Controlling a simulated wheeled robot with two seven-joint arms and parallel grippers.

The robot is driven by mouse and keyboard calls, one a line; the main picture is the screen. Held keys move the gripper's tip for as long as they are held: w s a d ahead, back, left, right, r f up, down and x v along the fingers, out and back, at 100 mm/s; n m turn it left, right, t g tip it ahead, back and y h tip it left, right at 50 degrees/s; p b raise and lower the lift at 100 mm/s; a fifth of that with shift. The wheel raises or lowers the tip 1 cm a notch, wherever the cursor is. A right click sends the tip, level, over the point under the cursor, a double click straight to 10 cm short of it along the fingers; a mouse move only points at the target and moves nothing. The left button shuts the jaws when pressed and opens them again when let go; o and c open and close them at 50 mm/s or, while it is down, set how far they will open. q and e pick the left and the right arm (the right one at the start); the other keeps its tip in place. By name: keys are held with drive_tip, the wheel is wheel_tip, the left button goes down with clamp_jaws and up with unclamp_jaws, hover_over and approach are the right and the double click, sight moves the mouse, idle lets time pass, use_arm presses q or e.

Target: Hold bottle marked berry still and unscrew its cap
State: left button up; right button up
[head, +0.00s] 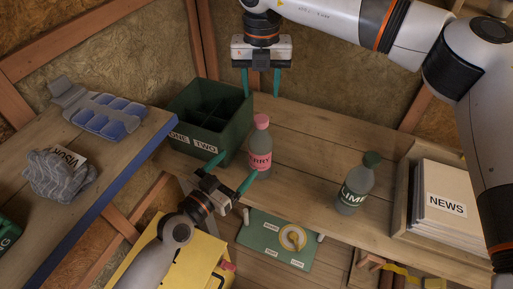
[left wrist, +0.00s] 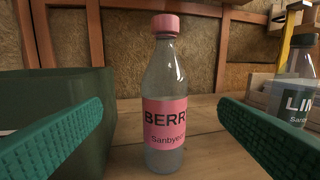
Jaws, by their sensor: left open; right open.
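The berry bottle (head: 260,150) stands upright on the wooden shelf, with a pink cap and a pink label. In the left wrist view the bottle (left wrist: 164,100) reads BERRY in part, and its cap (left wrist: 165,23) sits on the neck. My left gripper (head: 234,172) is open in front of the bottle, its teal fingers apart and pointing toward it, not touching. My right gripper (head: 261,88) is open and empty, pointing down above and behind the bottle, its fingertips higher than the cap.
A dark green divided box (head: 208,150) marked ONE TWO stands just left of the bottle. A lime bottle (head: 354,185) with a green cap stands to the right. A wooden crate with NEWS papers (head: 445,203) is at the far right. A green panel with a dial (head: 272,240) is below the shelf edge.

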sight(254, 150)
use_arm(q)
drive_tip(key=shift+w+d+r, duration=0.2)
drive_tip(key=shift+w+d, duration=0.1)
drive_tip(key=shift+d, duration=0.3)
drive_tip(key=shift+w+d+r, duration=0.15)
drive_tip(key=shift+w+d, duration=0.15)
drive_tip(key=shift+d, duration=0.25)
use_arm(e)
drive_tip(key=shift+s+d+r, duration=0.25)
drive_tip(key=shift+s+d, duration=0.05)
drive_tip(key=shift+s, duration=0.4)
use_arm(q)
drive_tip(key=x, duration=0.7)
drive_tip(key=shift+w+a+f, duration=0.15)
drive_tip(key=shift+w+f, duration=0.1)
drive_tip(key=shift+w, duration=0.15)
use_arm(e)
drive_tip(key=shift+w+a+f, duration=0.2)
drive_tip(key=shift+w, duration=0.2)
use_arm(q)
drive_tip(key=shift+w+d, duration=0.15)
drive_tip(key=shift+d, duration=0.1)
use_arm(e)
drive_tip(key=shift+s, duration=0.1)
use_arm(q)
drive_tip(key=shift+w+d, duration=0.15)
drive_tip(key=shift+w, duration=0.2)
